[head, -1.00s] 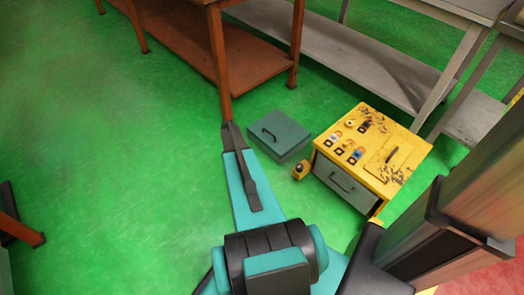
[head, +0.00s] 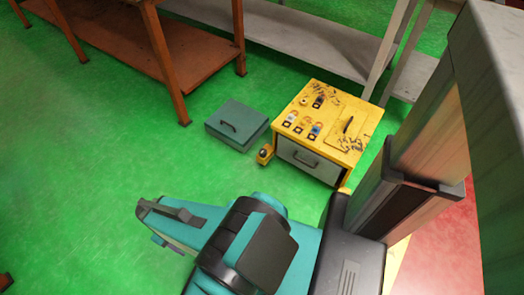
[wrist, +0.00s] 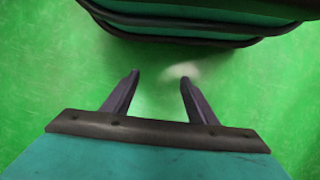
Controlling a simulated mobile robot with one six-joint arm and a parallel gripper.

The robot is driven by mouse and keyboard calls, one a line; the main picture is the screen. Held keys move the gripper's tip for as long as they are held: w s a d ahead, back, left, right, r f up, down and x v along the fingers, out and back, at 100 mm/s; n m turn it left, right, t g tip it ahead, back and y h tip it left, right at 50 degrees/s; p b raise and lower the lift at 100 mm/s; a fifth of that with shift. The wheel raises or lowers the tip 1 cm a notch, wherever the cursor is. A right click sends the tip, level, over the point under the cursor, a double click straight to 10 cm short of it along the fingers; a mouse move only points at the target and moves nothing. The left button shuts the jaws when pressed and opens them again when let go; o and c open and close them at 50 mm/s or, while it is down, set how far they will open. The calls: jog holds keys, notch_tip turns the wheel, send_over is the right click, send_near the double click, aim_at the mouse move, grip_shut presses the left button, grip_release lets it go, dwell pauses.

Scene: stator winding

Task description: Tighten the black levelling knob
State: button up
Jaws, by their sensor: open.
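A yellow cabinet (head: 357,135) with a grey drawer stands on the green floor right of centre in the head view. Several small padlock-like items and black marks lie on its top, too small to tell apart. In the wrist view my gripper (wrist: 158,77) is open and empty, its two dark fingers apart over bare green floor.
A teal case (head: 237,124) with a handle lies left of the cabinet. A brown table (head: 167,70) and a grey bench (head: 300,35) stand behind.

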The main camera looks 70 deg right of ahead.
jog(key=s+a+r+n, duration=0.1)
jog(key=s+a, duration=0.5)
jog(key=shift+a, duration=0.3)
jog(key=shift+r, duration=0.1)
